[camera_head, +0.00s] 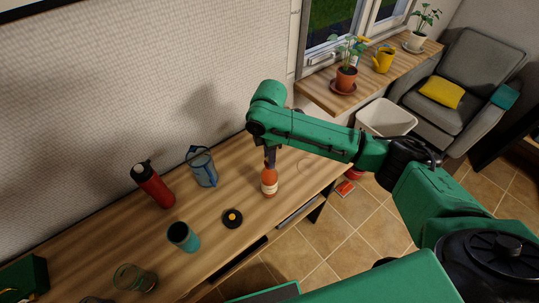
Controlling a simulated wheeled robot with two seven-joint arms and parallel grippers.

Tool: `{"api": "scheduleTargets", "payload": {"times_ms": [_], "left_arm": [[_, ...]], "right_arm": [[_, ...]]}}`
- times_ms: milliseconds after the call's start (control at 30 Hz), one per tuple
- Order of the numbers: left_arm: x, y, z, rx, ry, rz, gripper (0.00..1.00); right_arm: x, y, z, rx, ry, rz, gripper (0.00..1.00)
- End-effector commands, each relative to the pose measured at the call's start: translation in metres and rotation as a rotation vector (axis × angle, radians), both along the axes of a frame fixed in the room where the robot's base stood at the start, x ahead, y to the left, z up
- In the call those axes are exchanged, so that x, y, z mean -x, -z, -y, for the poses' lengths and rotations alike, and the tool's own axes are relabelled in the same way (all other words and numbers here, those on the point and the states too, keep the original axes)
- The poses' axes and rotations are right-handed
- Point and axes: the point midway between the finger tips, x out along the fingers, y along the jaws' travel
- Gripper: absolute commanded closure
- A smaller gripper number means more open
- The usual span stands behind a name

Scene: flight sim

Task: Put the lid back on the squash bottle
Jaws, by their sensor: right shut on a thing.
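The squash bottle (269,184) is orange with a pale label and stands upright on the wooden worktop (212,238), towards its right end. My right gripper (270,163) points down right over the bottle's top, with its arm coming in from the right. It is shut on what appears to be the lid, at the bottle's mouth. The fingers hide the lid, and I cannot tell whether it is seated on the neck. My left gripper is not in view.
A red flask (152,186), a blue clear jug (202,167), a teal cup (183,237), a black disc with an orange centre (232,218) and a glass (134,278) stand left of the bottle. A white bin (386,118) is beyond the worktop's right end.

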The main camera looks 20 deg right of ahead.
Motion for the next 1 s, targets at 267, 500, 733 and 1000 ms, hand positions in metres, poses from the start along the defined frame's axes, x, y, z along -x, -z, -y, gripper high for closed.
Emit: {"api": "scheduleTargets", "payload": {"times_ms": [267, 500, 733, 1000], "left_arm": [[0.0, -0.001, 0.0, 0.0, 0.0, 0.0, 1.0], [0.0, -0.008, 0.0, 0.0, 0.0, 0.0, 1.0], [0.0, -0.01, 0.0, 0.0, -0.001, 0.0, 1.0], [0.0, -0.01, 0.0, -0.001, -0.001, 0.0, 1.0]], "right_arm": [[0.0, -0.001, 0.0, 0.0, 0.0, 0.0, 1.0], [0.0, -0.001, 0.0, 0.001, 0.0, 0.0, 1.0], [0.0, 0.0, 0.0, 0.001, 0.0, 0.0, 1.0], [0.0, 0.0, 0.0, 0.001, 0.0, 0.0, 1.0]]}}
